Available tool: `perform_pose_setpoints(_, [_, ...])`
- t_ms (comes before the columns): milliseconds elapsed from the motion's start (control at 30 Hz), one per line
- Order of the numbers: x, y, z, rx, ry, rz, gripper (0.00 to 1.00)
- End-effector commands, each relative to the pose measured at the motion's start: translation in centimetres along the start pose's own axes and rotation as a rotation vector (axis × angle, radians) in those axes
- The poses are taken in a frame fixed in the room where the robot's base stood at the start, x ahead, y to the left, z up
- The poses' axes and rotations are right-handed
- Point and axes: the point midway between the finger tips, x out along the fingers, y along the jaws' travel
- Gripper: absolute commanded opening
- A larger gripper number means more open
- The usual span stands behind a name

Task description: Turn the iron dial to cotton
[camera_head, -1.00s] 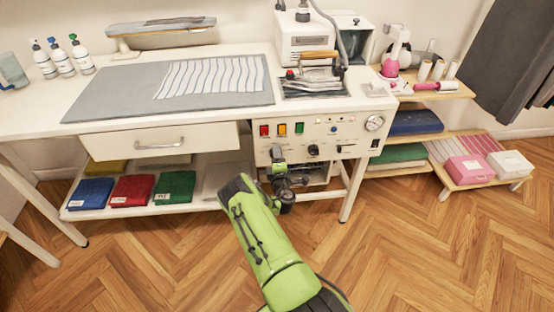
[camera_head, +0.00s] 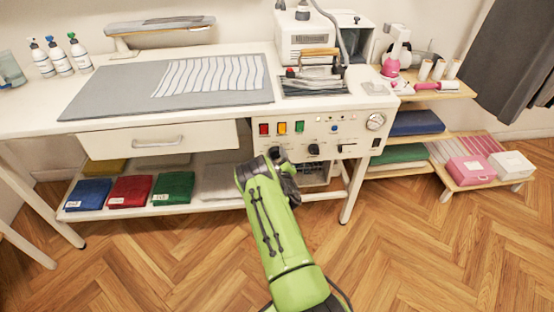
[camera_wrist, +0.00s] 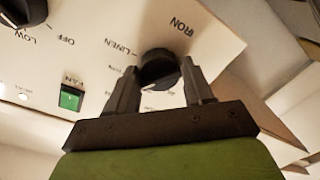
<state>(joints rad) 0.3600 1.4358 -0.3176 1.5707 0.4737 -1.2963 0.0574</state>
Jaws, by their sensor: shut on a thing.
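The iron dial (camera_wrist: 160,68) is a round black knob on the white panel, beside the printed word IRON in the wrist view. LINEN is readable near it; other setting words are too blurred to read, and I cannot tell which setting it points to. My gripper (camera_wrist: 161,75) is shut on the dial, one dark finger on each side. In the head view my gripper (camera_head: 281,158) is at the lower left of the panel, where my green arm partly hides the dial.
A second black knob (camera_wrist: 22,10) marked LOW and OFF and a green FAN button (camera_wrist: 70,98) are on the same panel (camera_head: 345,133). Folded cloths lie on the shelf below; side shelves stand right.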

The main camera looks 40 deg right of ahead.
Motion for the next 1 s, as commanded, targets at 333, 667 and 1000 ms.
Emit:
perform_pose_setpoints(333, [0.08, 0.28, -0.03, 0.119, 0.012, 0.003, 0.21])
perform_pose_setpoints(667, [0.07, 0.29, 0.00, 0.137, 0.012, 0.003, 0.21])
perform_pose_setpoints(1000, [0.05, 0.21, 0.04, 0.136, 0.011, 0.001, 0.74])
